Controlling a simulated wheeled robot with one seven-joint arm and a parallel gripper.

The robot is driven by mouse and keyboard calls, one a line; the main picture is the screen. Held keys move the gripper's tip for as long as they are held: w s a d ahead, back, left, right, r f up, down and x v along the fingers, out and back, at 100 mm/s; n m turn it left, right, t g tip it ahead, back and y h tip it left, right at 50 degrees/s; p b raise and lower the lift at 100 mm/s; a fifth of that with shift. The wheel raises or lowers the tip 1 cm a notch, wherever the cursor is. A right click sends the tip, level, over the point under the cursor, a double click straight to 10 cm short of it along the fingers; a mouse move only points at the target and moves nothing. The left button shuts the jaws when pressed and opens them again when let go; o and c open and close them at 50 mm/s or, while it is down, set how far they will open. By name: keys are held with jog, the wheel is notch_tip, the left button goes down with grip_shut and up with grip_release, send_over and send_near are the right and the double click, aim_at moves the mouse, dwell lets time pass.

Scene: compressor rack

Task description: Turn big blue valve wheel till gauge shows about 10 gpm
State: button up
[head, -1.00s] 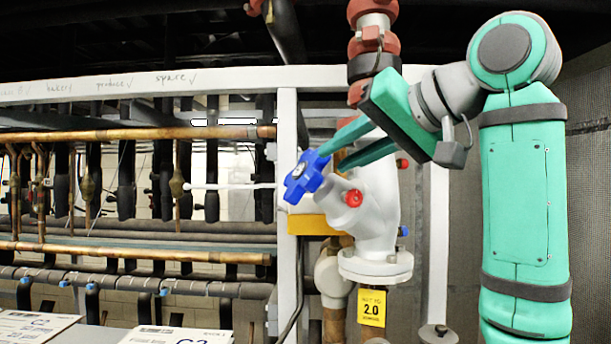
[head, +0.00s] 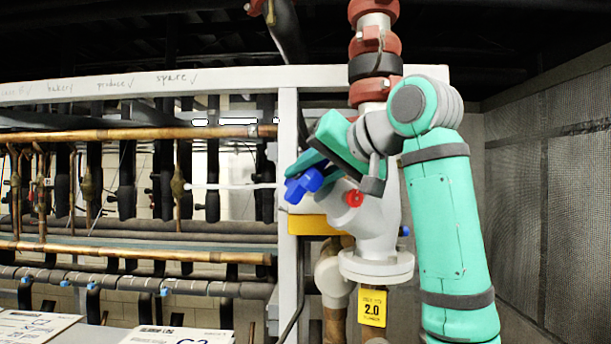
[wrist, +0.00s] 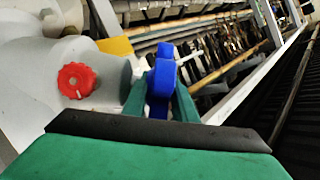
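The big blue valve wheel (head: 303,185) sits at the left of the white valve body (head: 372,225), partly hidden by my gripper. In the wrist view the wheel (wrist: 161,82) shows nearly edge-on between the two green fingers. My gripper (wrist: 160,105) straddles the wheel, with a finger against each side, and looks shut on it. In the head view my gripper (head: 302,168) reaches the wheel from the upper right. I cannot make out a flow gauge with a readable needle in either view.
A red knob (head: 354,198) is on the valve body, close to my gripper; it also shows in the wrist view (wrist: 76,80). A grey frame post (head: 288,200) and copper pipes (head: 140,134) lie to the left.

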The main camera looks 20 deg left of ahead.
grip_shut()
jog(key=m+t, duration=0.1)
jog(key=t, duration=0.3)
jog(key=shift+m+t+y, duration=0.3)
jog(key=shift+m+t, duration=0.8)
jog(key=shift+t, duration=0.7)
grip_release()
